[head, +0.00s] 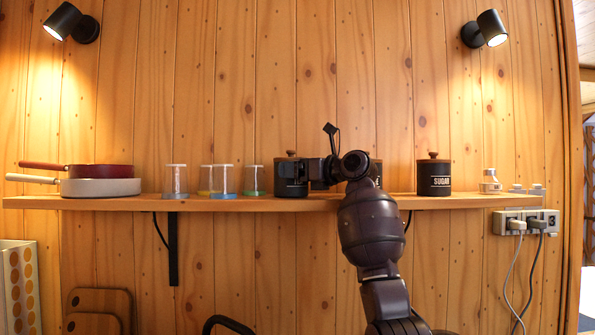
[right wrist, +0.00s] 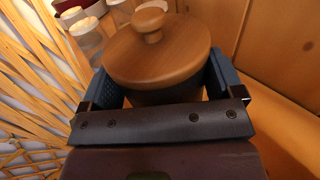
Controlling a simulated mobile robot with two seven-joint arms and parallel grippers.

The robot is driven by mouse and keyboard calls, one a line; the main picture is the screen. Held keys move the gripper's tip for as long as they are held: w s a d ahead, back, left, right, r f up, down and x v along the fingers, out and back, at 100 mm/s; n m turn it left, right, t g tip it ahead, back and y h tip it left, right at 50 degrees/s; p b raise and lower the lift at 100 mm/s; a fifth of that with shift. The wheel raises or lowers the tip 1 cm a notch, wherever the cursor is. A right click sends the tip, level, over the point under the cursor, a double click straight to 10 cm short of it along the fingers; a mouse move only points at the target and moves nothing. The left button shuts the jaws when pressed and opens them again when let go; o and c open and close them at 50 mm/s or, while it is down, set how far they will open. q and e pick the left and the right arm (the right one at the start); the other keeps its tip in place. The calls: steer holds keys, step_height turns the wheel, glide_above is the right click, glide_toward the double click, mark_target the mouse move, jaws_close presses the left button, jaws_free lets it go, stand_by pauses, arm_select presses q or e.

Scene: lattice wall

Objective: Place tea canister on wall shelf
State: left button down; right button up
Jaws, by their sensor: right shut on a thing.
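A black canister (head: 290,178) with a wooden lid is at the wall shelf (head: 235,203), left of my right arm; its label is mostly hidden by the gripper. Its base is level with the shelf top; I cannot tell whether it rests there. My right gripper (head: 306,172) is shut on it. In the right wrist view the round wooden lid (right wrist: 158,50) with its knob sits between the two fingers of the gripper (right wrist: 163,84). My left gripper is not in view.
A sugar canister (head: 433,177) stands right of my arm; another canister (head: 376,172) is mostly hidden behind it. Glass jars (head: 223,181), pans (head: 100,186) and small shakers (head: 490,181) also stand on the shelf. Lamps hang above. Sockets with plugs (head: 526,222) are below right.

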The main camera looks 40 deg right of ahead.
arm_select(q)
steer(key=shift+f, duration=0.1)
arm_select(e)
steer(key=shift+f, duration=0.1)
steer(key=o, duration=0.9)
steer(key=shift+s+d, duration=0.15)
steer(key=shift+s, duration=0.2)
arm_select(q)
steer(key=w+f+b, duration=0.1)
steer(key=b, duration=0.2)
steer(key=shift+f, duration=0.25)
arm_select(e)
steer(key=v, duration=1.1)
steer(key=shift+s, duration=0.1)
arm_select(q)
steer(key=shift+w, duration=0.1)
